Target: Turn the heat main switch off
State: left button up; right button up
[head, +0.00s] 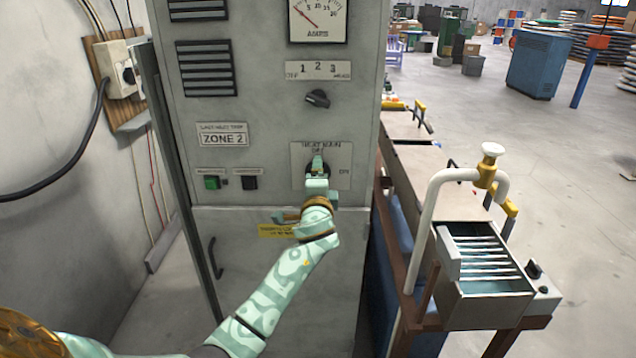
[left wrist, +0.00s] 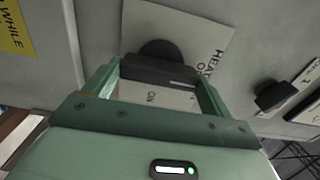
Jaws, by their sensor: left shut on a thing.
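The heat main switch is a black rotary knob on a pale plate (head: 341,158) on the grey cabinet front. In the left wrist view the knob (left wrist: 157,69) has a wide black bar with a small pale mark near its right end, on the side of the "HEAT" lettering. An "ON" label shows below the bar. My left gripper (head: 318,170) reaches the knob from below and hides much of it in the head view. Its fingers (left wrist: 157,82) sit at both sides of the bar, shut on it. My right gripper is not in view.
A smaller selector knob (head: 317,98) sits above the plate. A green button (head: 212,183) and a black button (head: 249,183) are to the left. A bench with a metal box (head: 487,287) and a white pipe (head: 430,215) stands close on the right.

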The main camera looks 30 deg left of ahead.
pick_arm(q)
jog(key=shift+f, duration=0.2)
jog(key=o, duration=0.9)
jog(key=shift+r, duration=0.1)
jog(key=shift+c, duration=0.2)
jog(key=v, duration=1.6)
jog(key=shift+s, duration=0.25)
